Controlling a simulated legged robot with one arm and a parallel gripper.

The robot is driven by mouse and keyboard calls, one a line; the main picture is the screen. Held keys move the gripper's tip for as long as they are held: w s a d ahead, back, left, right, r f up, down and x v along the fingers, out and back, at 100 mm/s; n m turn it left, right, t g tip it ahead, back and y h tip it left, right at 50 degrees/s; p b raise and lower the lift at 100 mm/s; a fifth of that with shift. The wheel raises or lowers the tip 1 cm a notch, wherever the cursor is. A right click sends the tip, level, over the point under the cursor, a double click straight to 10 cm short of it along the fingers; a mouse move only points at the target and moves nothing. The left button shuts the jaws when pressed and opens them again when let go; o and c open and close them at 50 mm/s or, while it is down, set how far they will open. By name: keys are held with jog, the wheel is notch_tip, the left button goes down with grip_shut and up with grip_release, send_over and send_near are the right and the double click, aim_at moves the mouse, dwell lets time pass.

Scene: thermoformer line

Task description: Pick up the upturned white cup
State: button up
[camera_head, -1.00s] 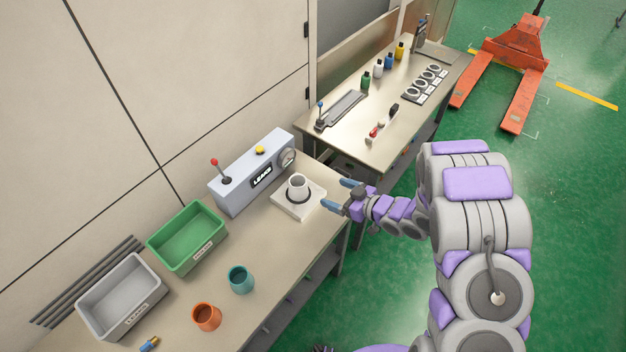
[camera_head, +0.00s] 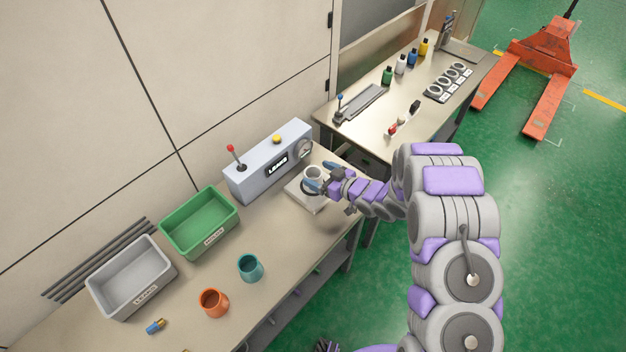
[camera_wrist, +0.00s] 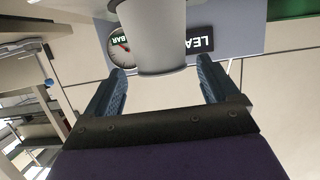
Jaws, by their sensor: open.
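The white cup (camera_head: 314,173) stands on a pale square block (camera_head: 304,198) on the near bench, in front of the grey gauge box. In the wrist view, which shows the scene upside down, the cup (camera_wrist: 155,35) narrows toward its top end. My gripper (camera_head: 322,177) is open, with one blue finger on each side of the cup in the head view. In the wrist view, my gripper (camera_wrist: 163,78) has its fingers wide apart with the cup centred between and just beyond them. I see gaps on both sides and no clear contact.
The gauge box (camera_head: 268,162), with a red-knobbed lever, stands close behind the cup. A green bin (camera_head: 200,224), a grey bin (camera_head: 130,278), a teal cup (camera_head: 250,268) and an orange cup (camera_head: 214,302) are to the left. A second bench (camera_head: 365,135) is behind.

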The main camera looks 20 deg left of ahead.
aim_at(309, 169)
jog(key=b+x, duration=0.1)
jog(key=x, duration=0.4)
jog(key=shift+s+f, duration=0.15)
jog(key=shift+c, duration=0.2)
jog(key=c, duration=1.1)
